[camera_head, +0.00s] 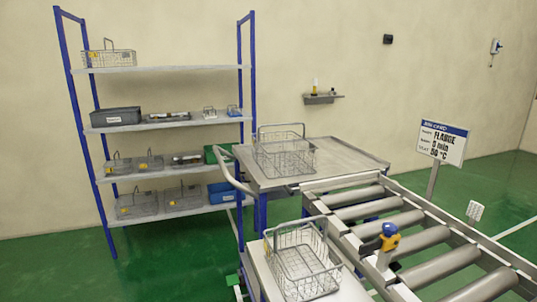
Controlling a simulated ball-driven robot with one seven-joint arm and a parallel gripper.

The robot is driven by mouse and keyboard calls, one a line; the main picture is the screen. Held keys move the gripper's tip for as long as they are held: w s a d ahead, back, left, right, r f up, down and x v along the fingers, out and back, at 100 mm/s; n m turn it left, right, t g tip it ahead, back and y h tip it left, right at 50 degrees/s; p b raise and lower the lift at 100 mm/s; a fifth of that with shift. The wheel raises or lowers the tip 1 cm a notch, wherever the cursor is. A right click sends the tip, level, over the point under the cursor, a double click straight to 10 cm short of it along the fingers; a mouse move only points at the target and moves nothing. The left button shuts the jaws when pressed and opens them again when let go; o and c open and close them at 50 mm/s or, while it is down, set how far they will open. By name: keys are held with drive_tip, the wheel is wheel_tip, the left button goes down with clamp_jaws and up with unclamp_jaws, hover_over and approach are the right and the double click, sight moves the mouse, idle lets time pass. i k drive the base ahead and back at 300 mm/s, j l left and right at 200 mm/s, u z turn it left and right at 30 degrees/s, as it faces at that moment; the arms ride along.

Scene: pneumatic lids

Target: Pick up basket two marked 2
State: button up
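No marking 2 can be read on any basket, so I cannot tell which is basket two. An empty-looking wire basket (303,262) with a raised handle stands on the near metal surface (258,270) at the bottom centre. Another wire basket (285,158) with its handle up stands on the trolley top (345,153) behind it. A wire basket with a yellow tag (108,59) sits on the top shelf at left. Several more tagged baskets (137,205) stand on the lower shelves. My gripper is not in view.
A blue-posted shelf rack (72,120) stands against the wall, holding a grey bin (116,116) and a blue bin (222,192). A roller conveyor (400,223) with a blue and yellow fitting (389,238) fills the right front. A sign (442,142) stands behind it. Green floor is open at left.

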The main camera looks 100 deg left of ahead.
sight(311, 147)
drive_tip(key=u, duration=2.45)
drive_tip(key=i+j+z, duration=0.2)
drive_tip(key=i+j, duration=0.15)
drive_tip(key=j, duration=0.3)
drive_tip(key=i+j+z, duration=0.1)
drive_tip(key=j, duration=0.25)
drive_tip(key=i+j+z, duration=0.1)
drive_tip(key=j, duration=0.25)
drive_tip(key=i+j+z, duration=0.1)
drive_tip(key=i+j, duration=0.15)
drive_tip(key=i+j+z, duration=0.1)
drive_tip(key=j, duration=0.4)
drive_tip(key=i+j+z, duration=0.1)
drive_tip(key=j, duration=0.25)
